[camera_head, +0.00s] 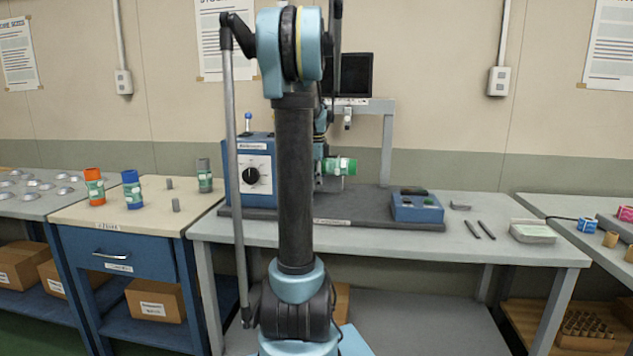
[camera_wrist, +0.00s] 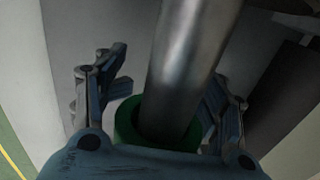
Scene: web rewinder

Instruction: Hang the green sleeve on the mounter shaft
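The green sleeve (camera_head: 340,166) lies level at the right side of the blue machine (camera_head: 252,172), with pale label patches on it. In the wrist view the sleeve (camera_wrist: 126,122) shows as a green ring around a thick grey metal shaft (camera_wrist: 185,55). My gripper (camera_wrist: 168,95) has one finger on each side of the sleeve, close to its edges. Whether the pads touch it is unclear, and the palm covers its near part. In the head view my own arm column covers most of the gripper and the shaft.
A red sleeve (camera_head: 94,187), a blue sleeve (camera_head: 132,189) and a grey one (camera_head: 204,175) stand on the left cabinet. A blue button box (camera_head: 417,207) sits on the machine's dark base.

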